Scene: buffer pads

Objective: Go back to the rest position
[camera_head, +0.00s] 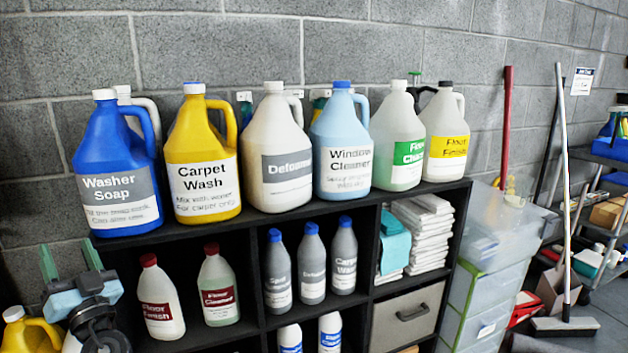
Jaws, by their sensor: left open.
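My left gripper (69,258) is at the lower left, in front of the grey wall and left of the black shelf (245,232). Its two greenish fingers point up and stand apart, with nothing visible between them. It is clear of the bottles in the picture. My right gripper is not in view.
Large jugs line the shelf top, including a blue Washer Soap jug (118,165) and a yellow Carpet Wash jug (201,155). A yellow jug (28,333) is low beside my left gripper. Clear plastic drawers (490,250) and a broom (565,327) stand at the right.

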